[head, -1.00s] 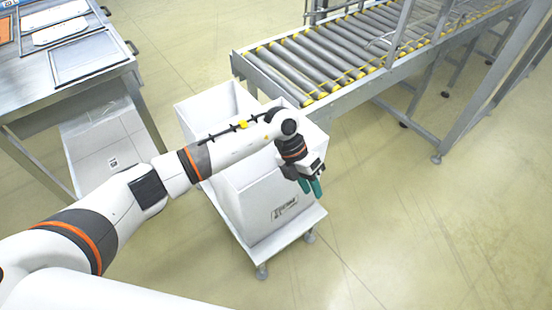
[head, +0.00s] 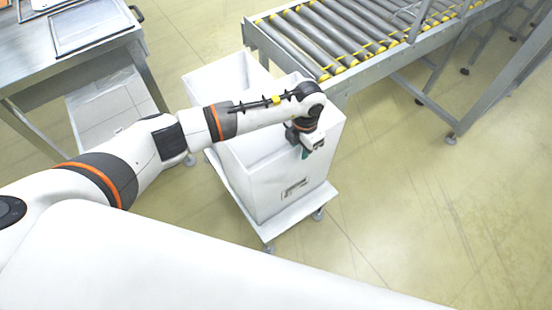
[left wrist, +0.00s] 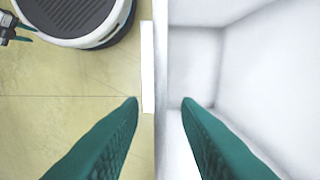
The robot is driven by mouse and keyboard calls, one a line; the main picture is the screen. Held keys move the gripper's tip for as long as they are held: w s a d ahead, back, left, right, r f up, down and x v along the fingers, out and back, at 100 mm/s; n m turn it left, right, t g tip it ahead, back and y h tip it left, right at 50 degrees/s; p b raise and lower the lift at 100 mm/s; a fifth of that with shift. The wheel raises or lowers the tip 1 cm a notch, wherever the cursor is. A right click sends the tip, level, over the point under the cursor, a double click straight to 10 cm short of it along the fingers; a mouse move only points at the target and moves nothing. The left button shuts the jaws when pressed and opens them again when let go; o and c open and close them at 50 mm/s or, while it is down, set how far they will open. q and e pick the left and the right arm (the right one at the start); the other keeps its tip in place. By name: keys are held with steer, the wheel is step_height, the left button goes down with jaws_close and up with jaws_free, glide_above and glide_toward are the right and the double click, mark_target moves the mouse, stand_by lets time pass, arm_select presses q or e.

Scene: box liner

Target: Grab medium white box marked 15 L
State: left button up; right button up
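A white open-topped box (head: 262,190) with a small dark label on its front stands on a low white cart. I cannot read the label. My left gripper (head: 306,153) is at the front rim of this box in the head view. In the left wrist view, its two teal fingers (left wrist: 160,103) are apart, one on each side of the box wall. The left finger is over the floor outside, and the right finger is over the white inside of the box (left wrist: 255,60). A teal-tipped part at the left edge looks like my right gripper (left wrist: 10,32), only partly visible.
Another white box (head: 222,84) stands behind on the cart (head: 290,218). A roller conveyor (head: 335,35) is close behind the boxes. A metal table (head: 75,50) with trays stands at the left. The floor at the right is clear.

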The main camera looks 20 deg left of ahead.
arm_select(q)
step_height(320, 180, down, 4)
steer(key=shift+r, duration=0.25)
steer(key=shift+s, duration=0.1)
steer(key=shift+c, duration=0.2)
jaws_close()
steer(key=shift+r, duration=0.1)
stand_by(0.9)
